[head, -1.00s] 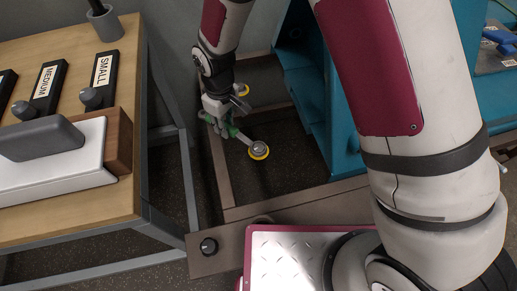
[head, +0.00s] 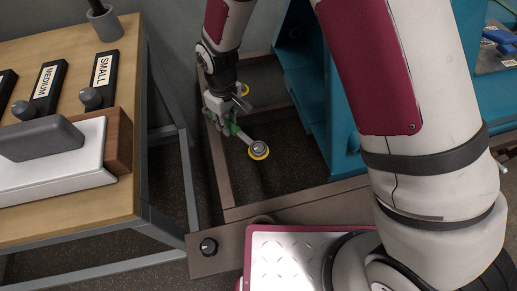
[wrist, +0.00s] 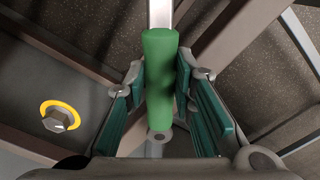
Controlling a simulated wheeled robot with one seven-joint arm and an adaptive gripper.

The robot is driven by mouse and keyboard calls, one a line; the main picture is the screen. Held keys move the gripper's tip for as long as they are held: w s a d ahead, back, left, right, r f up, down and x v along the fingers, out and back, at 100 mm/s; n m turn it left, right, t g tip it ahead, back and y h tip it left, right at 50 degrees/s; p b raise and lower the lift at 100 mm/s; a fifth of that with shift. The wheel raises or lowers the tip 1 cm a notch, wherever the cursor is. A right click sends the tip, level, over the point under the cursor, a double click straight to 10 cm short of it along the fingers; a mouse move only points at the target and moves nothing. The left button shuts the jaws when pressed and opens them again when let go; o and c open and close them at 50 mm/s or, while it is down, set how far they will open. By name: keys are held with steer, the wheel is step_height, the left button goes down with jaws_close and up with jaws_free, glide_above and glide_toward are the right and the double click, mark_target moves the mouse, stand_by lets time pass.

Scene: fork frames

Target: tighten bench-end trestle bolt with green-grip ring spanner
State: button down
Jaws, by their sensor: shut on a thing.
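The green-grip ring spanner (head: 233,130) shows in the head view with its ring end at a bolt (head: 258,148) that has a yellow ring around its base. The ring end looks to be around the bolt head. My gripper (head: 223,122) is shut on the green grip, which also shows between the finger pads in the wrist view (wrist: 160,80). There the steel shaft runs out of the top of the picture, so the ring end is hidden. Another yellow-ringed bolt (head: 244,90) sits farther back; a yellow-ringed hex bolt (wrist: 57,119) shows at left in the wrist view.
A wooden-topped bench (head: 125,55) with labelled holders stands at the left, its grey legs near my gripper. A teal machine frame (head: 312,95) rises close on the right. A brown beam (head: 225,258) with a dark knob (head: 208,246) crosses the front.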

steer(key=shift+w+d+m, duration=1.1)
steer(key=shift+d+m, duration=0.1)
steer(key=shift+m, duration=0.3)
stand_by(0.7)
steer(key=shift+s+a+n, duration=0.5)
steer(key=shift+a+n, duration=0.05)
steer(key=shift+n, duration=0.15)
stand_by(0.4)
steer(key=c, duration=2.1)
jaws_free()
jaws_close()
steer(key=shift+c, duration=0.5)
jaws_free()
jaws_close()
steer(key=shift+s+a, duration=0.1)
steer(key=shift+a, duration=0.15)
steer(key=shift+r+p, duration=1.55)
steer(key=shift+r, duration=0.45)
